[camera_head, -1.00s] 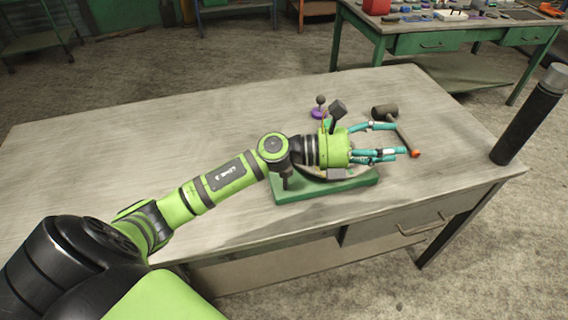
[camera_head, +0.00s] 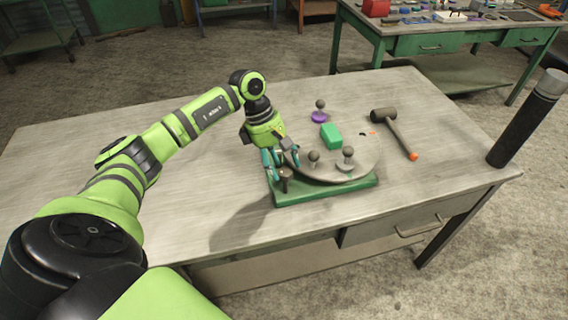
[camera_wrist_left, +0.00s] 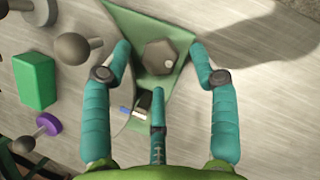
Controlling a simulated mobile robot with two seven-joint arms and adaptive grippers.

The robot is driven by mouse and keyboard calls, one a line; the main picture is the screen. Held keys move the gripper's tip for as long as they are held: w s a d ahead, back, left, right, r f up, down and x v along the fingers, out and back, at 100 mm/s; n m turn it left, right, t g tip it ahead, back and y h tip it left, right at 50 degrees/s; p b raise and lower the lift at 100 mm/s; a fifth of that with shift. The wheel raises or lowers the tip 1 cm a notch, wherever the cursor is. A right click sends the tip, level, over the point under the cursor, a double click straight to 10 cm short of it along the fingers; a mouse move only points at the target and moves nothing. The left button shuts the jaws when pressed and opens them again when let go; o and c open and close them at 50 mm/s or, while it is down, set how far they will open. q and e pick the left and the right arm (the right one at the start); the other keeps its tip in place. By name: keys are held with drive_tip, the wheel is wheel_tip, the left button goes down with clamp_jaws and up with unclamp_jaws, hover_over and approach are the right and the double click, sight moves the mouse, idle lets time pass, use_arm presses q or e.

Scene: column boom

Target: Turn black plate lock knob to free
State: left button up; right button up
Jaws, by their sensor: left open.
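The dark lock knob (camera_head: 285,174) stands at the left corner of the green base (camera_head: 325,190), beside the round grey plate (camera_head: 352,172). In the left wrist view the knob (camera_wrist_left: 159,57) shows a hexagonal top over the green base. My left gripper (camera_head: 275,170) points down at it and is open. Its teal fingers (camera_wrist_left: 158,75) stand on either side of the knob, with visible gaps to it; a third finger is below it in that view. I cannot tell how high the fingertips are. My right gripper is not in view.
On the plate are a green block (camera_head: 331,136) and grey ball-topped pegs (camera_head: 346,158). A purple-based peg (camera_head: 319,116) stands behind. A mallet (camera_head: 393,130) lies to the right. A dark post (camera_head: 525,120) is at the table's right edge. The table's left side is clear.

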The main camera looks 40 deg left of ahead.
sight(285, 173)
use_arm(q)
drive_tip(key=shift+x, duration=1.1)
drive_tip(key=c, duration=1.1)
